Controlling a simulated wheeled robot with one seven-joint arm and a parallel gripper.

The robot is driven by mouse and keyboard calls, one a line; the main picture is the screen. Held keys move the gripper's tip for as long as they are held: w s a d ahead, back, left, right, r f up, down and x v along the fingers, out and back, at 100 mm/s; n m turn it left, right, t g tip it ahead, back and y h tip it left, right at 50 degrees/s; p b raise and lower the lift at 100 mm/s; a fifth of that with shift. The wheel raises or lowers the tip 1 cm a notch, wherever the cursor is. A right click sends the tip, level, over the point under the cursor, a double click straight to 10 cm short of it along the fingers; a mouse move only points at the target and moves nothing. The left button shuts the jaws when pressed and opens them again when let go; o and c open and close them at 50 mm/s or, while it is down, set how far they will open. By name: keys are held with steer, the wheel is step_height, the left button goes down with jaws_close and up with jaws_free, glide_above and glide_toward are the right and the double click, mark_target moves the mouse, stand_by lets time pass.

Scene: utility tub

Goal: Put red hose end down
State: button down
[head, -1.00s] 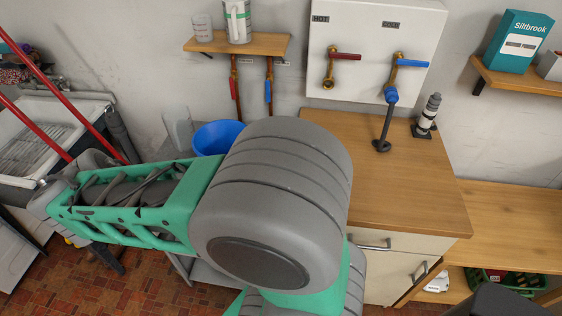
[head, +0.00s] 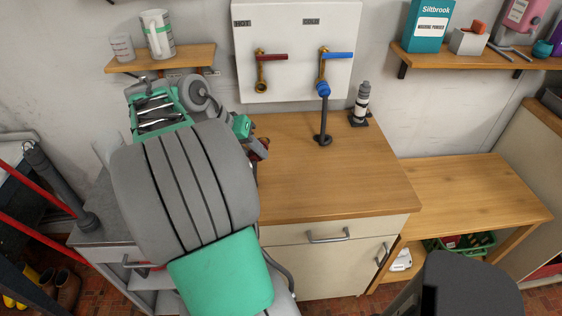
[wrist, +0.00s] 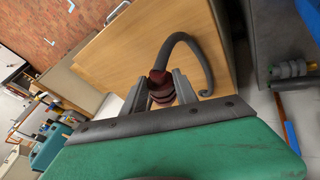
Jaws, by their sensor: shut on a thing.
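The red hose end (wrist: 160,84) is a dark red fitting on a grey hose (wrist: 192,45) that curves away from it in the wrist view. My gripper (wrist: 163,92) is shut on it, with a finger on either side. In the head view my gripper (head: 257,151) is at the left edge of the wooden counter (head: 335,180), and the red fitting (head: 262,145) shows only in part. My arm hides much of the hose there. I cannot tell whether the fitting touches the counter.
The blue hose end (head: 323,90) is at the cold tap (head: 324,68); its dark hose runs down to the counter. The hot tap (head: 262,70) has nothing on its outlet. A grey-black fitting (head: 361,104) stands at the back right. The middle of the counter is clear.

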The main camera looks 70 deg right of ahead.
steer(key=w+d+f, duration=0.1)
steer(key=d+f, duration=0.1)
steer(key=d, duration=0.1)
steer(key=w+d+f, duration=0.1)
steer(key=d+f, duration=0.2)
steer(key=w+d+f+p, duration=0.1)
steer(key=d+f, duration=0.1)
steer(key=d, duration=0.1)
steer(key=shift+f, duration=0.4)
step_height(320, 180, down, 3)
steer(key=shift+d+f+p, duration=0.1)
steer(key=shift+f+p, duration=0.05)
steer(key=shift+p, duration=0.15)
steer(key=shift+f+b, duration=0.5)
steer(key=shift+f, duration=0.1)
steer(key=c, duration=1)
jaws_free()
steer(key=shift+o, duration=0.2)
